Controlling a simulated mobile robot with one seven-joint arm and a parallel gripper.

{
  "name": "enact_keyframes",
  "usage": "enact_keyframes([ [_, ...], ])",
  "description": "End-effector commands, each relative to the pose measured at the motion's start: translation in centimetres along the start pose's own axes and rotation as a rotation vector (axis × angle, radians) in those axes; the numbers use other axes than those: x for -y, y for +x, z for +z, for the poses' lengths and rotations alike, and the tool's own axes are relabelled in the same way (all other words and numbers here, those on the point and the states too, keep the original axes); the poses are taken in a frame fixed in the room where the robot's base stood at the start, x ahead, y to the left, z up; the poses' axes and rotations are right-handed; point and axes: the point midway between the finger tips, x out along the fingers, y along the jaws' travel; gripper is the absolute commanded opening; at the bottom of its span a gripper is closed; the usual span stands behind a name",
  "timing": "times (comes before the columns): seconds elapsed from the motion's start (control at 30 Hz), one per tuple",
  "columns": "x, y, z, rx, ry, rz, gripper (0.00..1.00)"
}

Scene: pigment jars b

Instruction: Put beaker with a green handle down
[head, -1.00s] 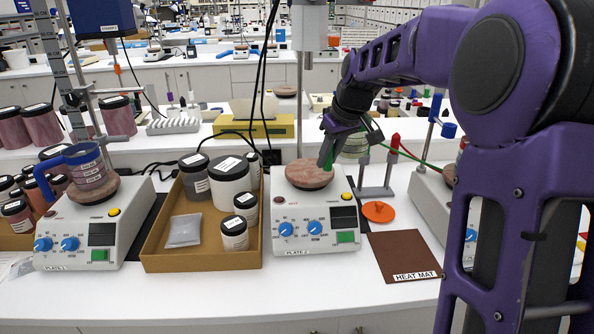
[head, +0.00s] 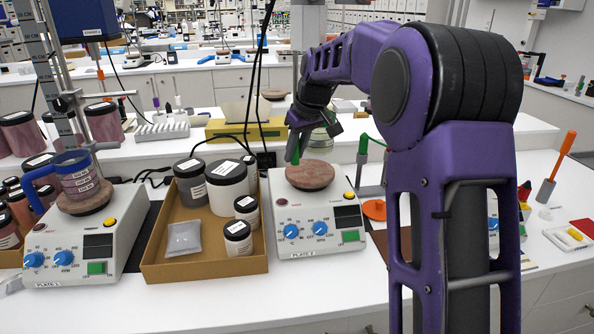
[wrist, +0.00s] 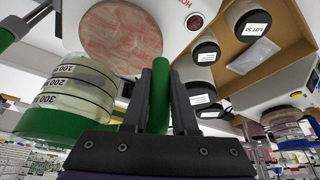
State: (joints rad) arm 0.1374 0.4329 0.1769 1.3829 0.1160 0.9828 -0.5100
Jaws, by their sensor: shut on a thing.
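My gripper (wrist: 158,105) is shut on the upright green handle (wrist: 159,95) of a clear beaker (wrist: 75,85) with black volume marks and a green band. In the head view my gripper (head: 299,128) holds the handle (head: 293,152) up by the round reddish top (head: 310,175) of the hot plate labelled Plate 2 (head: 290,243). The beaker (head: 331,127) is partly hidden behind my gripper there. In the wrist view it is to the left of the fingers, and the reddish top (wrist: 120,40) lies beyond. I cannot tell contact with the plate.
A cardboard tray (head: 200,268) with jars and a silver packet stands left of Plate 2. Plate 1 (head: 80,265), further left, carries a blue-handled beaker (head: 78,175). An orange disc (head: 374,209) lies right of Plate 2. My arm hides most of the brown mat (head: 380,243). The front counter is clear.

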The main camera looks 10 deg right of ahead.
Motion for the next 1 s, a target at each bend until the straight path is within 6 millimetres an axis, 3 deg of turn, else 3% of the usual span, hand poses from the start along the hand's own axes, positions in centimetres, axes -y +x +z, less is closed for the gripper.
enact_keyframes([
  [0.4, 0.0, 4.0, 1.6, -0.003, 0.000, 0.001, 0.00],
  [0.8, 0.0, 4.6, 1.8, -0.005, -0.001, 0.002, 0.00],
  [0.83, 0.0, 4.7, 1.9, -0.002, 0.000, 0.001, 0.28],
  [1.0, 0.0, 4.6, 1.9, -0.002, 0.000, 0.001, 0.56],
])
